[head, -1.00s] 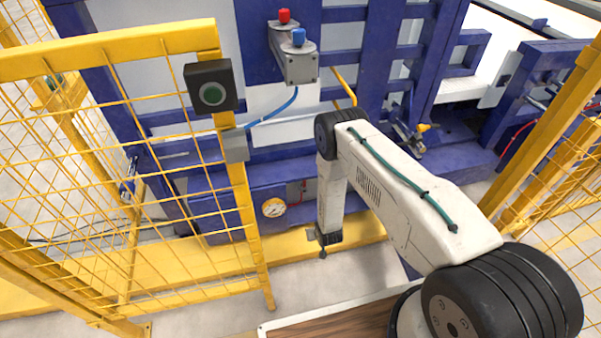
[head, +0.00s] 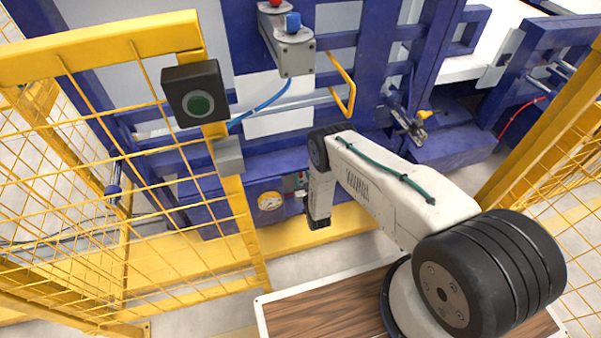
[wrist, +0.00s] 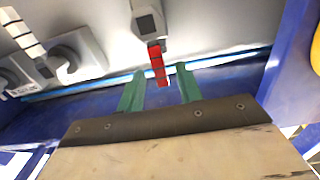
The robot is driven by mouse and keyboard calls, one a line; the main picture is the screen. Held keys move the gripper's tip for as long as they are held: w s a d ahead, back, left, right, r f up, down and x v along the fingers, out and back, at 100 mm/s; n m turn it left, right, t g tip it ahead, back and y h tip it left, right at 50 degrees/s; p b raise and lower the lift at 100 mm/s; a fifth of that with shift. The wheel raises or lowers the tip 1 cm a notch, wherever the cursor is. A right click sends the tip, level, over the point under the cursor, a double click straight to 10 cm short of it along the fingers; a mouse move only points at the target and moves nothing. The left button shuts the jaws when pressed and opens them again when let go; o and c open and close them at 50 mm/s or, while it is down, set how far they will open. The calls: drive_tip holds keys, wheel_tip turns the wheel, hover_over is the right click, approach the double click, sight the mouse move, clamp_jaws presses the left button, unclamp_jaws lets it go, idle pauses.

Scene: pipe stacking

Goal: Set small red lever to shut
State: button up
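The small red lever (wrist: 158,65) hangs down from a grey block (wrist: 148,20) in the wrist view. My gripper (wrist: 160,82) is open, with its two green fingers apart. The lever's lower end shows in the gap between the fingertips, apart from both; how deep it sits between them is hard to tell. In the head view, a tiny bit of red (head: 300,194) shows beside my wrist, on the blue machine right of the round gauge (head: 270,201). My wrist hides most of that spot, and my fingers cannot be made out there.
A yellow mesh fence (head: 237,205) with a green button box (head: 197,92) stands left of my arm. A yellow handle (head: 347,92) sticks out above my arm.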

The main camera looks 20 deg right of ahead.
sight(301, 174)
drive_tip(key=shift+w, duration=1.5)
clamp_jaws()
